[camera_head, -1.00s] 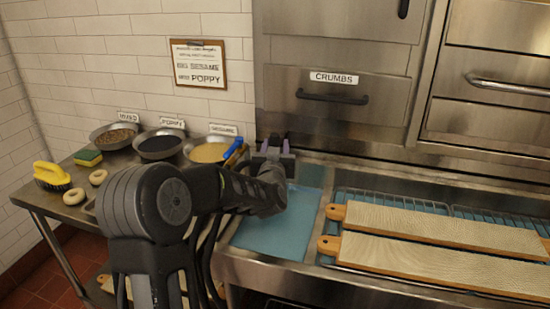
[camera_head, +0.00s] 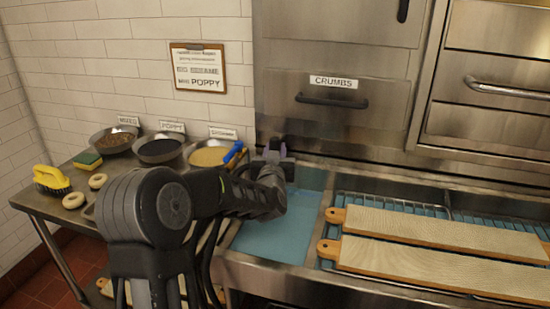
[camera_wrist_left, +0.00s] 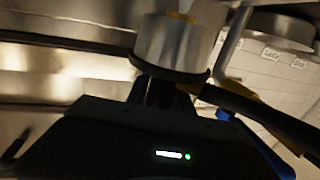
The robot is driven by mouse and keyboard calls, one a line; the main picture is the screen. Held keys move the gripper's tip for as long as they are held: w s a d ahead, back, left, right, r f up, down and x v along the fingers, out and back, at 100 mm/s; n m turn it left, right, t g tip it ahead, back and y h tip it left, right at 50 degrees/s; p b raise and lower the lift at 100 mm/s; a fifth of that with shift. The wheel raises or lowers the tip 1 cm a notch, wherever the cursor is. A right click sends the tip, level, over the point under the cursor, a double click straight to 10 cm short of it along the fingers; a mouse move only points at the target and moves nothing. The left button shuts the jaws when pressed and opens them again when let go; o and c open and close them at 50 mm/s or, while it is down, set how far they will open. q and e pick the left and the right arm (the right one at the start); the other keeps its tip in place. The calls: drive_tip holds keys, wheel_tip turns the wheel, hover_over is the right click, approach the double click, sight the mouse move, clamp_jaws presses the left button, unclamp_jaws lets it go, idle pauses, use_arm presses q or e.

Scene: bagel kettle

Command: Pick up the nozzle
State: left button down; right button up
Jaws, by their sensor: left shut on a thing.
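My left gripper (camera_head: 275,152) is at the back left corner of the blue-bottomed sink, its fingers closer together. In the left wrist view its dark fingers (camera_wrist_left: 160,92) are shut at the base of a silver cylinder with a dark lower rim, which I take to be the nozzle (camera_wrist_left: 172,45). The nozzle stands above the fingers there, its top cut off by the frame edge. In the head view I cannot make out the nozzle apart from the gripper. My right gripper is not in view.
A blue-handled tool (camera_head: 235,152) lies close to the left of the gripper, by the sesame bowl (camera_head: 208,155). Two long wooden boards (camera_head: 440,228) lie on racks at the right. The steel wall with the crumbs drawer (camera_head: 335,95) rises behind. The sink's blue bottom (camera_head: 275,240) is clear.

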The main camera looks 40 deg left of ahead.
use_arm(q)
drive_tip(key=shift+r, duration=0.15)
drive_tip(key=shift+s+r, duration=0.2)
drive_tip(key=shift+r, duration=0.25)
wheel_tip(320, 180, up, 6)
drive_tip(key=s+a+b+v, duration=0.1)
drive_tip(key=v, duration=0.8)
drive_tip(key=s+a+b+v, duration=0.1)
drive_tip(key=a+v, duration=0.1)
drive_tip(key=v, duration=0.8)
drive_tip(key=shift+s+a, duration=0.25)
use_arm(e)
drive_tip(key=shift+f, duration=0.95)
use_arm(q)
drive_tip(key=shift+r+p, duration=0.9)
drive_tip(key=shift+r, duration=0.05)
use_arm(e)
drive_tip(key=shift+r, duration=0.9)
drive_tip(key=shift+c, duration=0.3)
